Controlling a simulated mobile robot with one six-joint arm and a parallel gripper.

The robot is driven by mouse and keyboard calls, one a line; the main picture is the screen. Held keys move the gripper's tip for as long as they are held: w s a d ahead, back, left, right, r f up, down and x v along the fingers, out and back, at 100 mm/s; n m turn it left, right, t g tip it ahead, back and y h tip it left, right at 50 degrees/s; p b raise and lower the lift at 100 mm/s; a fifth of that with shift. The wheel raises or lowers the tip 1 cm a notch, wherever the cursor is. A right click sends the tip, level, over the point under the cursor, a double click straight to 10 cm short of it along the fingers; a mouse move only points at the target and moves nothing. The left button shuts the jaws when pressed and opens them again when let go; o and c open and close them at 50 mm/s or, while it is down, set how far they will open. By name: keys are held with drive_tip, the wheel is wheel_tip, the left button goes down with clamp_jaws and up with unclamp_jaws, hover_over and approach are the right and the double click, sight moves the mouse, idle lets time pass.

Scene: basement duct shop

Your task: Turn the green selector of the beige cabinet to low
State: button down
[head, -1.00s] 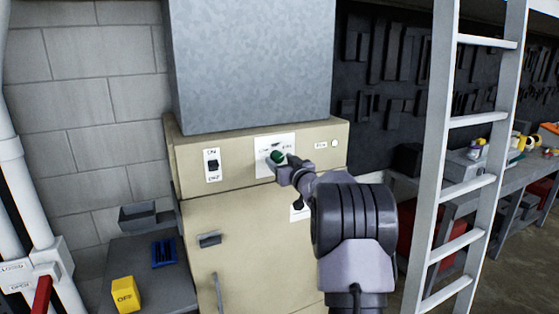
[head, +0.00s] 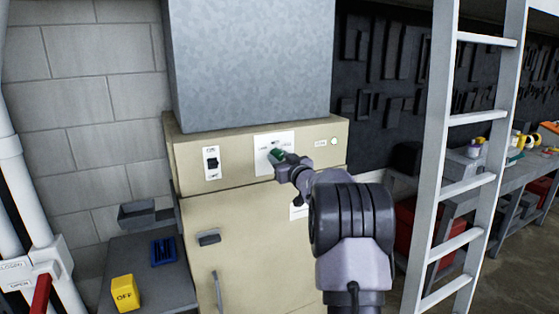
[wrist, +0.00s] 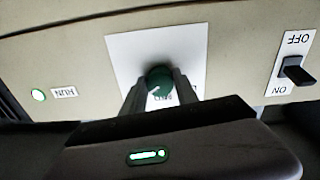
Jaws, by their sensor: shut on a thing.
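The beige cabinet (head: 255,235) stands in the middle of the head view. Its green selector (head: 276,154) is a round knob on a white plate (head: 262,142) on the upper panel. My gripper (head: 281,161) is shut on the selector, and in the wrist view its two fingers (wrist: 159,88) lie on either side of the knob (wrist: 159,77). A white pointer mark shows on the knob, toward the lower left of that upside-down view. The plate's lettering is partly hidden by the fingers, so I cannot tell which position the pointer marks.
An ON/OFF toggle switch (head: 212,163) is left of the selector plate. A lit green RUN lamp (head: 334,141) is to its right. A ladder (head: 470,150) stands right of my arm. A low table (head: 150,262) with a yellow block (head: 124,293) is at left.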

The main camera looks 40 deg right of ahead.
drive_tip(key=n+b, duration=0.3)
drive_tip(key=n, duration=0.2)
drive_tip(key=shift+f+n+b, duration=0.15)
drive_tip(key=shift+n+b, duration=0.25)
drive_tip(key=n+b, duration=0.3)
drive_tip(key=n, duration=0.2)
drive_tip(key=shift+d+n, duration=0.1)
drive_tip(key=shift+n, duration=0.2)
drive_tip(key=n+b, duration=0.2)
drive_tip(key=n, duration=0.4)
drive_tip(key=shift+b, duration=0.4)
drive_tip(key=n+b, duration=0.1)
drive_tip(key=n, duration=0.2)
drive_tip(key=n+b, duration=0.1)
drive_tip(key=n, duration=0.2)
drive_tip(key=shift+r+y, duration=0.2)
drive_tip(key=shift+y, duration=0.1)
drive_tip(key=c, duration=0.9)
unclamp_jaws()
